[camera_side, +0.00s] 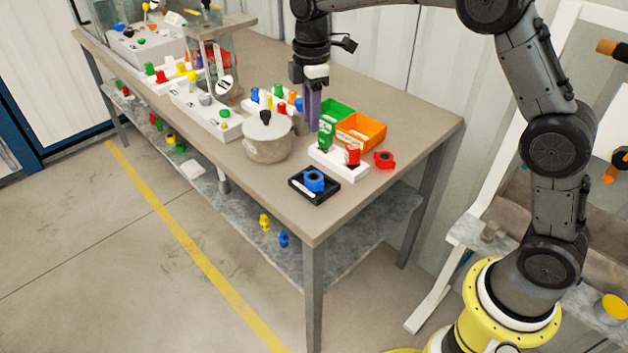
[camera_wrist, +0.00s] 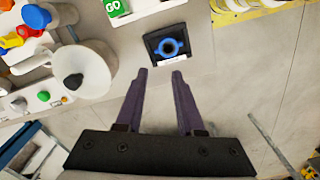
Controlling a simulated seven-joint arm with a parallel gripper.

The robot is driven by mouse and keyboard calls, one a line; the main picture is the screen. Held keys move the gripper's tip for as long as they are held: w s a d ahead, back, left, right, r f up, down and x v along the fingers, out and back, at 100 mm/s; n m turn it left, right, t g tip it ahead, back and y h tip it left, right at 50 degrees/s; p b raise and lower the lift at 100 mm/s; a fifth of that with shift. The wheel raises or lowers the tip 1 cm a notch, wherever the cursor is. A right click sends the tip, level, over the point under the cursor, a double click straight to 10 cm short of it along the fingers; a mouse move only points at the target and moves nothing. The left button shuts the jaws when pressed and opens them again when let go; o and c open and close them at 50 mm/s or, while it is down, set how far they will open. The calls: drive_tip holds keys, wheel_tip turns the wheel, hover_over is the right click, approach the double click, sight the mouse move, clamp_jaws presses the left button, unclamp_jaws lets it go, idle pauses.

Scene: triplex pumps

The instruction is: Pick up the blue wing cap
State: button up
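The blue wing cap (camera_side: 314,181) is a ring-shaped part with small side wings. It sits on a small black tray (camera_side: 328,196) near the front right of the table. In the wrist view the blue cap (camera_wrist: 169,46) lies inside the black tray (camera_wrist: 150,41), just beyond my fingertips. My gripper (camera_side: 313,122) points down above the table, behind the cap and higher than it. In the wrist view my gripper (camera_wrist: 159,73) has its two purple fingers apart with nothing between them.
A grey pot (camera_side: 267,142) with a lid stands left of the tray. A white block (camera_side: 338,164) with green and red parts is behind it. A red ring (camera_side: 384,159) lies to the right. Green and orange bins (camera_side: 361,130) stand farther back. The table's front right corner is clear.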

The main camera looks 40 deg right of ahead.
sight(311, 172)
wheel_tip(311, 172, down, 14)
drive_tip(key=shift+f, duration=0.2)
clamp_jaws()
idle(0.5)
